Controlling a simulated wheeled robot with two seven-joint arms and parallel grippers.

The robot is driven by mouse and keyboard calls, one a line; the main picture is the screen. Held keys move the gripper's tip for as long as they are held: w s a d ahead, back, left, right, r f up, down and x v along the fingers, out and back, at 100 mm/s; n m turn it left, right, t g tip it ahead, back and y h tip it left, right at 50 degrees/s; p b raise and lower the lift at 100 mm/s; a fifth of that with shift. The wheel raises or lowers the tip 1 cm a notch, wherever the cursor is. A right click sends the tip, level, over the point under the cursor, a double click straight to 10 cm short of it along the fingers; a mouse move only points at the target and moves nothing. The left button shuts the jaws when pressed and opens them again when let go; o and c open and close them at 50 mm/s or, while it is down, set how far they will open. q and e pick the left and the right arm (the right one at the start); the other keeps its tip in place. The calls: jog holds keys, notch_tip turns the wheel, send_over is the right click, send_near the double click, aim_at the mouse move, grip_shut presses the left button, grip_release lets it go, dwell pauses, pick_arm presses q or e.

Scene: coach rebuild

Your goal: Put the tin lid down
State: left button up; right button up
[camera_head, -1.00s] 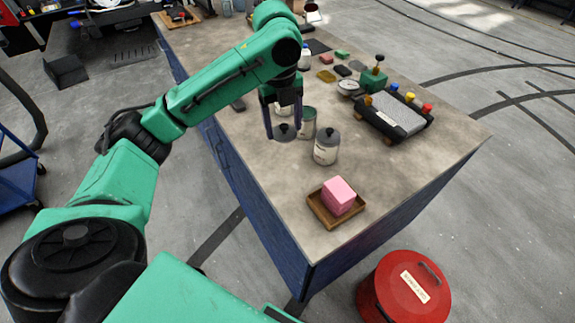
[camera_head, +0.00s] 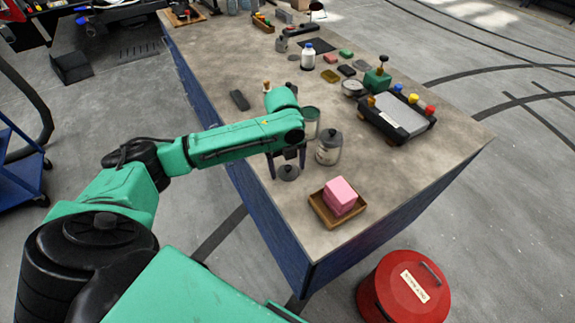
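The tin lid (camera_head: 288,173) is a small dark grey disc with a knob on top. My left gripper (camera_head: 287,170) points down with a finger on each side of the lid, shut on it. The lid is level, low over the near left part of the worktop (camera_head: 300,215); I cannot tell whether it touches. An open tin (camera_head: 311,124) with a greenish inside stands just behind, partly hidden by my arm. A second tin (camera_head: 328,150) to the right has its own grey lid on. My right gripper is out of view.
A pink block (camera_head: 340,194) sits in a wooden tray (camera_head: 325,213) in front. A black-framed device with coloured knobs (camera_head: 398,118) stands at the right. A red bin (camera_head: 405,290) stands on the floor.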

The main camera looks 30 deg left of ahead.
aim_at(285, 169)
pick_arm(q)
jog(key=shift+r, duration=0.15)
jog(key=shift+r, duration=0.4)
notch_tip(285, 169, up, 11)
jog(key=b, duration=0.1)
jog(key=shift+s+a+b, duration=0.2)
jog(key=shift+s+b, duration=0.1)
jog(key=shift+b, duration=0.1)
